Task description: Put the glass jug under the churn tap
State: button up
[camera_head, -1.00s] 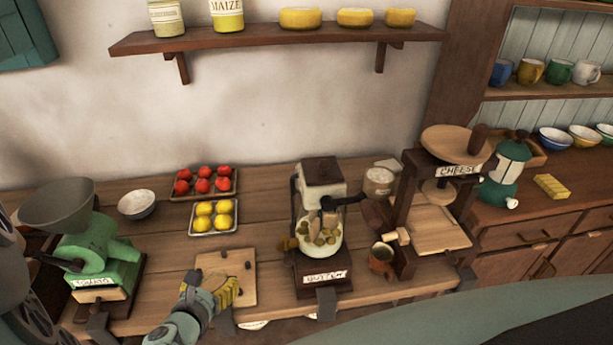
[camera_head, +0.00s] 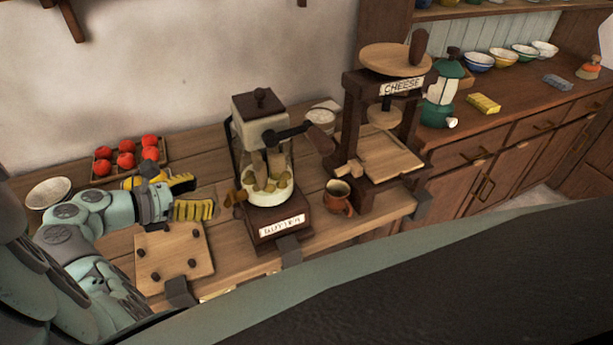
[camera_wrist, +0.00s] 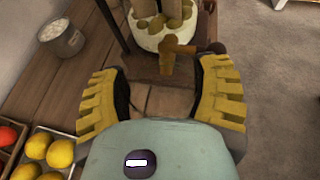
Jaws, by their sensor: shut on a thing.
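The churn (camera_head: 267,185) labelled butter has a clear jar with lumps and a dark base. Its wooden tap (camera_head: 238,198) sticks out low on the jar's left side; the tap also shows in the wrist view (camera_wrist: 178,52), straight ahead of the fingers. My gripper (camera_head: 186,194) is left of the churn, above the counter behind the pegged wooden board (camera_head: 172,262). In the wrist view its yellow fingers (camera_wrist: 162,100) are spread around the clear glass jug (camera_wrist: 163,104), which is hard to make out against the wood. Its rim and base cannot be told.
A brown mug (camera_head: 338,198) stands right of the churn, beside the cheese press (camera_head: 392,155). Left are a tray of red fruit (camera_head: 128,158), yellow fruit (camera_wrist: 42,152) and a white bowl (camera_head: 48,193). A small pot (camera_wrist: 62,38) stands behind the churn.

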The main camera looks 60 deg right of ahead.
notch_tip(320, 180, down, 11)
jog(key=shift+s+d+r+b, duration=0.1)
jog(key=shift+b, duration=1)
jog(key=d, duration=0.2)
jog(key=s+d, duration=0.1)
jog(key=d, duration=0.1)
jog(key=shift+s+p, duration=0.2)
jog(key=shift+p, duration=0.15)
jog(key=shift+w+f+b, duration=0.1)
jog(key=shift+f+b, duration=0.2)
jog(key=shift+f, duration=0.15)
jog(key=shift+a+f, duration=0.1)
jog(key=shift+f, duration=0.15)
jog(key=shift+f, duration=0.15)
jog(key=o, duration=1.3)
jog(key=shift+w, duration=0.1)
